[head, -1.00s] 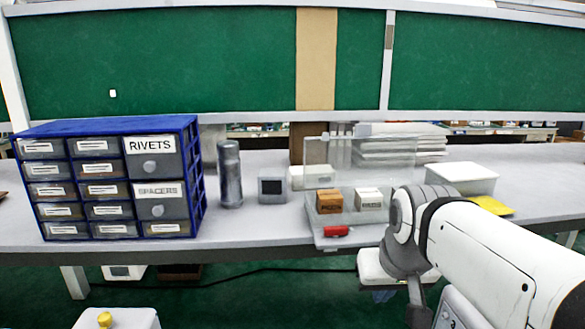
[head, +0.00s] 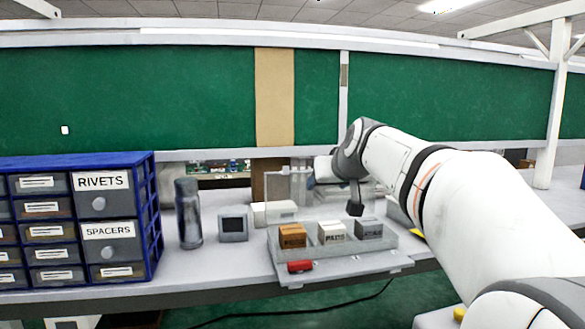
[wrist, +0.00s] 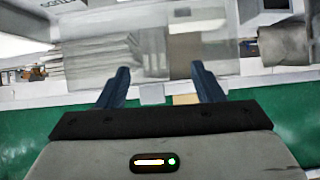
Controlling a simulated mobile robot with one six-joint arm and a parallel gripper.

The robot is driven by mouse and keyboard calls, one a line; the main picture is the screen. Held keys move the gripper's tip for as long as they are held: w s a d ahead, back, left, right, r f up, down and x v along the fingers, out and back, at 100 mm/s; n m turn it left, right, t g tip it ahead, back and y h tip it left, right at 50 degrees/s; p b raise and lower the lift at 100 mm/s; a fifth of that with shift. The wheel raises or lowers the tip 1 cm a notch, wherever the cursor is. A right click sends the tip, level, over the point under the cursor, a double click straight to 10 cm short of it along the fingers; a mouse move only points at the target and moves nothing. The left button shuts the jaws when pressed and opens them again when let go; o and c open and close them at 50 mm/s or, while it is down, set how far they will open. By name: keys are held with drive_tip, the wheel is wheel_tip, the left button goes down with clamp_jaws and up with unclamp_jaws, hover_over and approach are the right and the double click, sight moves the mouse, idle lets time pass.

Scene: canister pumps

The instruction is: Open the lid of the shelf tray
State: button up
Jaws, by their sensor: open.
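The shelf tray (head: 350,268) is a pale grey tray on the bench, holding an orange-brown box (head: 292,236), a white box (head: 332,232) and a grey box (head: 369,228). A red piece (head: 300,267) is at its front edge. A clear pane, which looks like the lid (head: 280,187), stands up behind the boxes; its right part is hidden by my arm. My gripper (head: 355,208) hangs above and behind the grey box. In the wrist view my gripper (wrist: 160,85) is open, with nothing clearly between its fingers; whether it touches the pane cannot be told.
A blue drawer cabinet (head: 154,215) stands at the left. A grey cylinder (head: 188,213) and a small box with a dark screen (head: 233,225) stand between it and the tray. A white box (head: 273,212) and stacked sheets are behind the pane. The bench front edge is close below the tray.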

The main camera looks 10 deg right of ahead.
drive_tip(key=w+d+r+t, duration=0.2)
drive_tip(key=w+r, duration=0.3)
drive_tip(key=w, duration=0.1)
drive_tip(key=p, duration=0.2)
hover_over(322, 188)
wheel_tip(322, 188, down, 2)
drive_tip(key=f, duration=0.1)
drive_tip(key=shift+s+a+r, duration=0.1)
drive_tip(key=shift+a+r, duration=0.15)
drive_tip(key=shift+a, duration=0.05)
drive_tip(key=shift+c, duration=0.5)
